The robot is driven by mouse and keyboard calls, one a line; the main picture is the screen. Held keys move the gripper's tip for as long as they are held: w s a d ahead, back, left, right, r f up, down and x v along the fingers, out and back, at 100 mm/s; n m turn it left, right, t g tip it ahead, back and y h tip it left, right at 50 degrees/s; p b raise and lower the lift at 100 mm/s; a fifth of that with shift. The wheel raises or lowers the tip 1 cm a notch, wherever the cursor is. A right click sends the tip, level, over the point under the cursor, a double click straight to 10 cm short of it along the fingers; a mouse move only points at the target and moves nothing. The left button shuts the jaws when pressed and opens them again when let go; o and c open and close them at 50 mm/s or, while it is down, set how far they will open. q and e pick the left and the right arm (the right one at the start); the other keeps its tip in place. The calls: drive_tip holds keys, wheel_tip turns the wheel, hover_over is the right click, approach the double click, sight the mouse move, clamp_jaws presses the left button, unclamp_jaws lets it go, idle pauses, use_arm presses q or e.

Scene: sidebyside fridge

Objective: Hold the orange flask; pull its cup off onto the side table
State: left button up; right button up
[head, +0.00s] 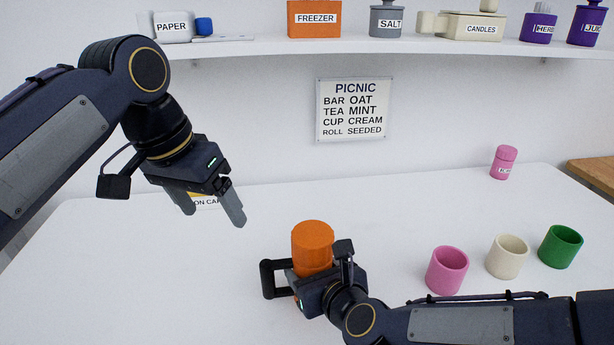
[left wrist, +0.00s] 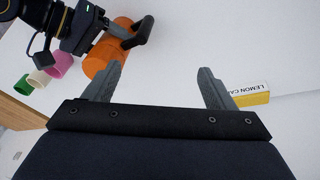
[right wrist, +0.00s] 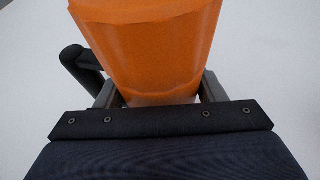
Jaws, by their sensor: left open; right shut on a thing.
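The orange flask (head: 312,258) stands on the white table, its ribbed orange cup (head: 312,235) on top and a black handle (head: 267,280) at its left. My right gripper (right wrist: 158,90) is shut on the flask's body, low down; in the head view it hides much of the lower flask. My left gripper (head: 214,216) is open and empty, above the table to the left of the flask and apart from it. In the left wrist view the flask (left wrist: 100,58) lies beyond the left fingertips. I cannot tell which surface is the side table.
Pink (head: 447,270), cream (head: 507,257) and green (head: 560,246) cups stand at the right. A pink jar (head: 503,162) stands behind them. A yellow lemon box (left wrist: 252,96) is behind my left gripper. A wooden surface (head: 597,171) shows at the right edge. A loaded shelf (head: 250,47) hangs above.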

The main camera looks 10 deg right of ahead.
use_arm(q)
drive_tip(key=w+d+r+m, duration=0.1)
drive_tip(key=d+r, duration=0.1)
drive_tip(key=d, duration=0.5)
drive_tip(key=m+y, duration=0.1)
drive_tip(key=y, duration=0.1)
approach(314, 235)
drive_tip(key=shift+g, duration=0.4)
drive_tip(key=f, duration=0.3)
drive_tip(key=w+f, duration=0.1)
drive_tip(key=f, duration=0.6)
drive_tip(key=shift+w+d, duration=0.3)
drive_tip(key=shift+w, duration=0.1)
drive_tip(key=c, duration=0.9)
drive_tip(key=shift+o, duration=0.2)
drive_tip(key=shift+s+d+r+m, duration=0.1)
drive_tip(key=shift+r+m, duration=0.05)
drive_tip(key=shift+r, duration=0.8)
drive_tip(key=shift+d+r+m, duration=0.1)
drive_tip(key=shift+r+m, duration=0.05)
drive_tip(key=shift+r, duration=0.8)
drive_tip(key=shift+a+r, duration=0.15)
drive_tip(key=shift+r, duration=0.95)
drive_tip(key=shift+r, duration=0.1)
